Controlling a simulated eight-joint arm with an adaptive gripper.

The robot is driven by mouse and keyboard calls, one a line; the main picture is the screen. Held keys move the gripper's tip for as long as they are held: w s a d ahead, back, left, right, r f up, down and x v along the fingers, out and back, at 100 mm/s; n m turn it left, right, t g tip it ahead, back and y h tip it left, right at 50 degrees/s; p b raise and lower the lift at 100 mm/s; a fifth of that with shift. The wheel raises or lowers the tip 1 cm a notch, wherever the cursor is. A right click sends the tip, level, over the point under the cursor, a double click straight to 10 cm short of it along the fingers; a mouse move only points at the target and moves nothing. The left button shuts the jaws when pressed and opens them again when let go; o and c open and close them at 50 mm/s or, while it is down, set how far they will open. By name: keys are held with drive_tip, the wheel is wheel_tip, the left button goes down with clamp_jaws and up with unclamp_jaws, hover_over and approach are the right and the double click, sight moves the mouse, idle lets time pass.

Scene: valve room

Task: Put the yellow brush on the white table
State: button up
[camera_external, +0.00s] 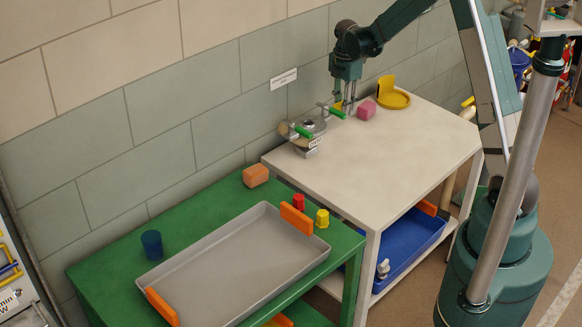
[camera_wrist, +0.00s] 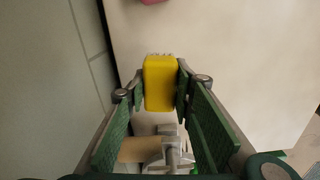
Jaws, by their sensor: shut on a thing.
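My gripper (camera_external: 346,106) is over the back edge of the white table (camera_external: 390,153), near the wall. In the wrist view, my gripper (camera_wrist: 163,84) is shut on the yellow brush (camera_wrist: 160,85), with a green-padded finger on each side. The brush is a yellow block, with pale bristles showing at its far end. In the external view only a small yellow part of the brush (camera_external: 337,106) shows by the fingers. The white table top (camera_wrist: 225,60) fills much of the wrist view. I cannot tell whether the brush touches the table.
A grey metal fixture with green handles (camera_external: 309,131) stands on the table's left corner, close to my gripper. The table's front middle is clear. A green table (camera_external: 110,265) adjoins on the left.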

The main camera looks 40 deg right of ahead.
sight(338, 133)
drive_tip(key=shift+f, duration=1.2)
drive_tip(key=shift+f+b, duration=0.55)
drive_tip(key=shift+f, duration=1.3)
drive_tip(key=shift+f, duration=0.2)
drive_tip(key=o, duration=0.9)
drive_tip(key=shift+r, duration=0.2)
wheel_tip(338, 133, up, 12)
drive_tip(key=shift+p, duration=1.25)
